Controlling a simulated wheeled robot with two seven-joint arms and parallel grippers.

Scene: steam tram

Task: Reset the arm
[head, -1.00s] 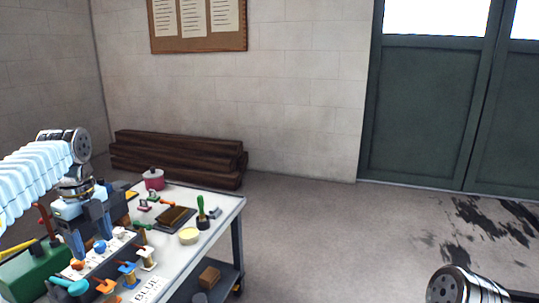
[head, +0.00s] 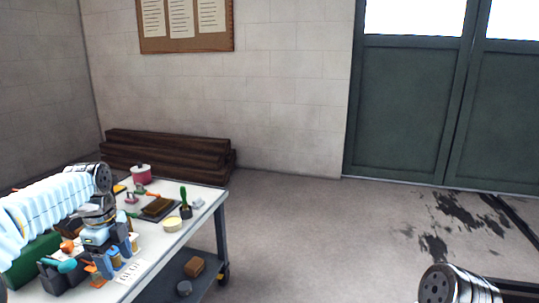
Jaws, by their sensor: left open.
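My left arm comes in from the left with a pale blue ribbed sleeve and a metal wrist. My left gripper (head: 118,254) points down, open, over the near part of the white cart top (head: 148,247). Its fingers hide part of the tools behind them, and I see nothing held between them. Of my right arm only a metal joint shows at the bottom right; its gripper is out of the picture.
The cart carries a pink pot (head: 141,174), a brown brush block (head: 158,207), a cream bowl (head: 172,224), a green-handled tool (head: 184,203) and a green box (head: 35,256). Dark timbers (head: 165,155) lie by the wall. Floor right of the cart is clear, with black stains.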

